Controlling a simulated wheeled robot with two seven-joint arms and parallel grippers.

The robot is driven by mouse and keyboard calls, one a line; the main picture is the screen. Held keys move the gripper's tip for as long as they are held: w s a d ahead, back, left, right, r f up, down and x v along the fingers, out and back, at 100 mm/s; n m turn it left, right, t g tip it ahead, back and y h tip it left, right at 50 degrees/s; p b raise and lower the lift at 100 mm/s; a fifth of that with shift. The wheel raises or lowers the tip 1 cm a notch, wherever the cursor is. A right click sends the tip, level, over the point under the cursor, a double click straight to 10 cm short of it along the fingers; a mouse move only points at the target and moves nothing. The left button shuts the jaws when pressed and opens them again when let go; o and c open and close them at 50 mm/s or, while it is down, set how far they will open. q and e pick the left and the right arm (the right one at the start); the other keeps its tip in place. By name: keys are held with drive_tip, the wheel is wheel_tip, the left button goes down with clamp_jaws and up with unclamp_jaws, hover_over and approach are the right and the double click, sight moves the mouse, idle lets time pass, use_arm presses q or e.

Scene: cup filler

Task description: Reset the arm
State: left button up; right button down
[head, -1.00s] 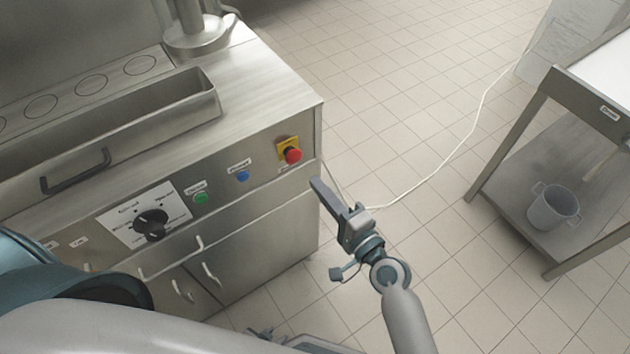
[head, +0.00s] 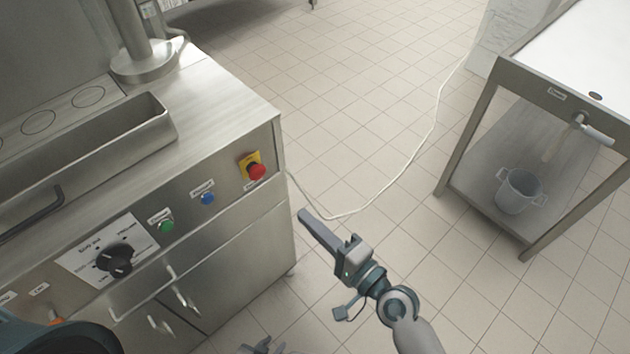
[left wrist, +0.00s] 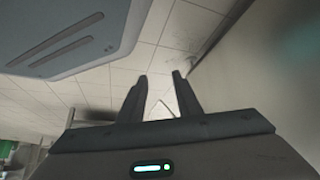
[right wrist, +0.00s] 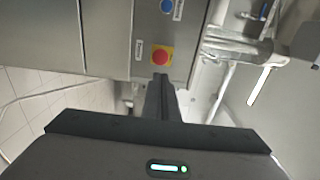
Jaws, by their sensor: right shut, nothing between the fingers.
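My right gripper (head: 304,215) is over the floor just right of the steel machine's front corner. Its fingers are shut with nothing between them. In the right wrist view the shut fingers (right wrist: 160,80) appear just below the red emergency button (right wrist: 161,57), with no clear contact. My left gripper (head: 262,346) shows only partly at the bottom edge of the head view. In the left wrist view its two fingertips (left wrist: 158,78) stand apart with nothing between them.
The steel machine (head: 220,115) has a red button (head: 255,171), blue button (head: 208,198), green button (head: 167,226) and black dial (head: 115,258). A table (head: 560,95) at right has a pot (head: 519,192) on its lower shelf. A white cable (head: 428,140) crosses open tiled floor.

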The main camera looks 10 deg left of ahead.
use_arm(q)
drive_tip(key=shift+s+a+f, duration=0.1)
drive_tip(key=shift+s, duration=0.1)
use_arm(e)
drive_tip(key=d+f+n+h, duration=0.2)
drive_tip(key=d+f+h, duration=0.3)
drive_tip(key=f, duration=0.9)
drive_tip(key=d+f+n+h, duration=0.1)
drive_tip(key=d+f+h, duration=0.35)
drive_tip(key=f, duration=0.85)
use_arm(q)
drive_tip(key=shift+w+a, duration=0.15)
drive_tip(key=shift+a, duration=0.55)
use_arm(e)
drive_tip(key=s+d+f+n+g+h, duration=0.1)
drive_tip(key=s+d+f+n+g, duration=0.1)
drive_tip(key=s+d+f, duration=0.5)
drive_tip(key=s+d+f+n+g+h, duration=0.2)
drive_tip(key=s+d+f+n, duration=0.3)
drive_tip(key=f, duration=1.1)
drive_tip(key=s+d, duration=0.3)
drive_tip(key=s, duration=0.3)
drive_tip(key=shift+d+f, duration=0.15)
drive_tip(key=shift+d, duration=0.05)
use_arm(q)
drive_tip(key=shift+d, duration=0.15)
